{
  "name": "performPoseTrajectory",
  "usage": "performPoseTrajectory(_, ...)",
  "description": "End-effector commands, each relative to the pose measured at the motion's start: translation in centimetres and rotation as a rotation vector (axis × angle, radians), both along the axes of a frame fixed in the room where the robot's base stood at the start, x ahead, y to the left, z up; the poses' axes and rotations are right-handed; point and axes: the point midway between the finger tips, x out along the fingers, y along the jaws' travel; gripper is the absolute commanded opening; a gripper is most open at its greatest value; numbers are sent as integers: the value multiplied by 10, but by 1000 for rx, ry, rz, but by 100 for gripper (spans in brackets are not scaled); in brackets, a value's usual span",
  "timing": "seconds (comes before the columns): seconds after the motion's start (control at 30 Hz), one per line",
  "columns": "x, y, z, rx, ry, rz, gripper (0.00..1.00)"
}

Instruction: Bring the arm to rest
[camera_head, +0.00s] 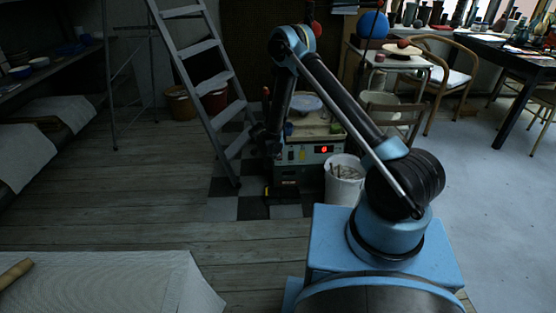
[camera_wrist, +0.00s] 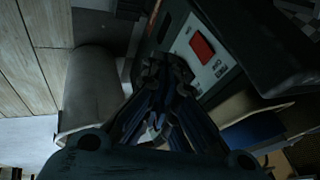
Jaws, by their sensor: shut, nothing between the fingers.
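My gripper (camera_wrist: 166,72) is shut and empty in the wrist view, its dark fingertips together. Fine detail of the fingers is lost in shadow there.
A pale bucket (camera_head: 344,184) stands right of the machine; it also shows in the wrist view (camera_wrist: 92,90). A grey stepladder (camera_head: 207,80) stands close on the left. A cloth-covered table (camera_head: 120,280) is front left. Wooden floor (camera_head: 120,190) lies open between.

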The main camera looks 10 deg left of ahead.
Motion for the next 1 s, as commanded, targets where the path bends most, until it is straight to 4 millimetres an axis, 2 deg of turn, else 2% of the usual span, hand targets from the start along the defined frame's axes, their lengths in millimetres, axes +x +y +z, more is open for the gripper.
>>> performPoseTrajectory(0.43, -2, 0, 4, 0, 1, 0, 0)
performPoseTrajectory(0.53, 0, -4, 13, -4, 7, 7, 0)
performPoseTrajectory(0.67, 6, -17, 42, -20, 30, 34, 0)
performPoseTrajectory(1.0, 14, -71, 141, -70, 113, 147, 0)
